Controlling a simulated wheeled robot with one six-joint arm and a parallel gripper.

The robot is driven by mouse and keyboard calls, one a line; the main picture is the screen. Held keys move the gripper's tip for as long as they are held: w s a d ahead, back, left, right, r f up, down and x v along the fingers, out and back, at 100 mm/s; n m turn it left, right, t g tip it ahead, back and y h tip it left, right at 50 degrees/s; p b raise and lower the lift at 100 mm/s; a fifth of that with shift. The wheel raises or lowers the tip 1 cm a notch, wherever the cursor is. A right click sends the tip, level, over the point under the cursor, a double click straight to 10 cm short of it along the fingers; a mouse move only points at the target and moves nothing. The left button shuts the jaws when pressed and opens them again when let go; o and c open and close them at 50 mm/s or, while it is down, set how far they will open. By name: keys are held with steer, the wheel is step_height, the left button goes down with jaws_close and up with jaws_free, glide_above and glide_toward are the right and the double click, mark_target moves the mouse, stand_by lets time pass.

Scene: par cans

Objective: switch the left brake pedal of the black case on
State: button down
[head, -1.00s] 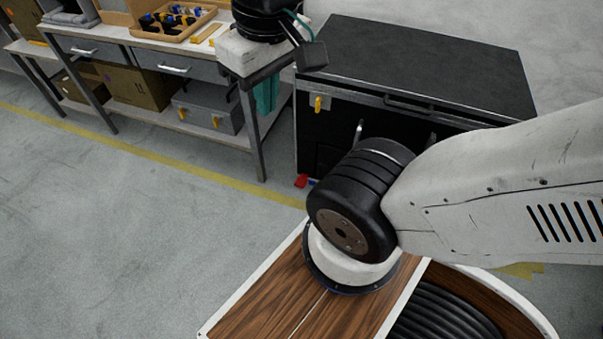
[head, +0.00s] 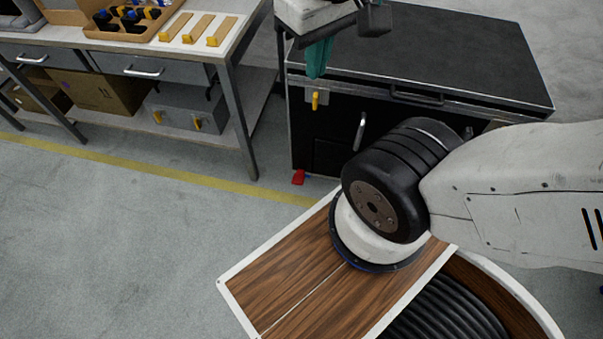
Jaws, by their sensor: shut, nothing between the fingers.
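The black case (head: 440,45) stands at the upper right in the head view, its dark front facing me. A small red pedal (head: 298,177) shows at the floor by the case's lower left front corner. It is too small to tell which way it is tipped. My gripper (head: 317,68), with teal fingers, is shut and empty. It hangs at the top of the view, in front of the case's upper left edge as seen, well above the pedal. My arm hides the lower right of the case's front.
A workbench (head: 210,50) with drawers stands left of the case, its near leg close to the case. A wooden tray (head: 165,18) and several wood blocks lie on it; a grey toolbox (head: 190,105) is on its shelf. Open floor (head: 110,220) lies at left, crossed by a yellow line.

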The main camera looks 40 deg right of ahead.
steer(key=w+d+f+m+y, duration=0.1)
steer(key=w+f, duration=0.3)
steer(key=w, duration=0.8)
steer(key=w+d+f+m, duration=0.15)
steer(key=w+f, duration=0.35)
steer(key=w, duration=0.6)
steer(key=w+d+f+m, duration=0.2)
steer(key=w+f, duration=0.4)
steer(key=f, duration=0.3)
steer(key=w+d+f+m, duration=0.1)
steer(key=w+d+f, duration=0.2)
steer(key=w+f, duration=0.5)
steer(key=d+f+m+h, duration=0.1)
steer(key=d+f, duration=0.2)
steer(key=f, duration=1)
steer(key=d+f+m, duration=0.2)
steer(key=d+f, duration=0.1)
steer(key=f, duration=1)
steer(key=s+d+f+m+h, duration=0.1)
steer(key=s+f, duration=0.4)
steer(key=f, duration=0.5)
steer(key=s+d+f+m, duration=0.1)
steer(key=s+f, duration=0.4)
steer(key=f, duration=0.6)
steer(key=shift+d+h, duration=0.4)
steer(key=shift+d, duration=0.25)
